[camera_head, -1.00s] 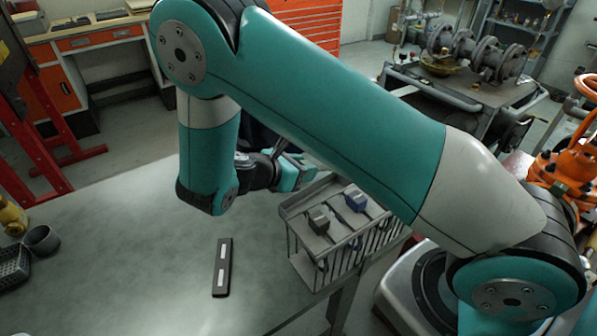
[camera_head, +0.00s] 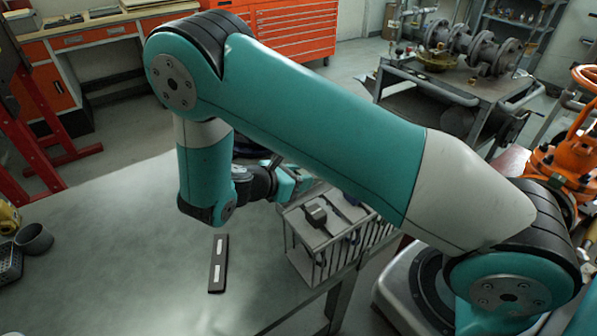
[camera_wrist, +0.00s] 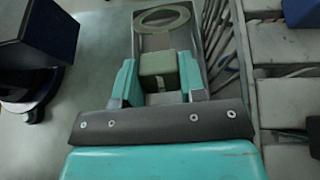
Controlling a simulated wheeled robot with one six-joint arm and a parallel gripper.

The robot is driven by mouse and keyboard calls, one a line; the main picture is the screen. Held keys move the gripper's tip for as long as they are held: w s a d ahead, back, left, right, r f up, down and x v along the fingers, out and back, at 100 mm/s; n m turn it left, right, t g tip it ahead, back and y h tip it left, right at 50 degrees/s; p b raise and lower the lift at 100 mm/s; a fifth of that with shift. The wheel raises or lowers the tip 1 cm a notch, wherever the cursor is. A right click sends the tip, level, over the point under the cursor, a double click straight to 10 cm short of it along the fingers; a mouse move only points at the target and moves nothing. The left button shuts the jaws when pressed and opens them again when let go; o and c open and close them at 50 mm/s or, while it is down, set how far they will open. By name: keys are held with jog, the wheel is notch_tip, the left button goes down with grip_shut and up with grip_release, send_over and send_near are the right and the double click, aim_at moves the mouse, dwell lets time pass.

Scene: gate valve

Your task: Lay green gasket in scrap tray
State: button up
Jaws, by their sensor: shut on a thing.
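In the wrist view my gripper (camera_wrist: 158,82) has its teal fingers closed on a grey-green block (camera_wrist: 158,64). A pale green ring, the green gasket (camera_wrist: 163,19), shows just beyond the block, which looks like its grip tab. The gasket lies over a narrow grey walled tray (camera_wrist: 197,62), apparently the scrap tray; I cannot tell whether it touches the tray floor. In the head view my gripper (camera_head: 290,186) is beyond the table's far right part, beside the wire rack. The gasket and tray are hidden there by my arm.
The wire rack (camera_head: 303,262) holds dark tabbed pieces at the table's right edge. A dark flat bar with white labels (camera_head: 218,263) lies on the table (camera_head: 130,265). A grey cup (camera_head: 34,238) stands far left. A dark blue box (camera_wrist: 37,30) is left in the wrist view.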

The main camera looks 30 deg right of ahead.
jog(key=shift+f+b, duration=1.15)
jog(key=shift+f, duration=1.45)
jog(key=o, duration=1)
jog(key=shift+a, duration=0.15)
jog(key=b+v, duration=0.2)
jog(key=v, duration=1.5)
jog(key=shift+r, duration=0.2)
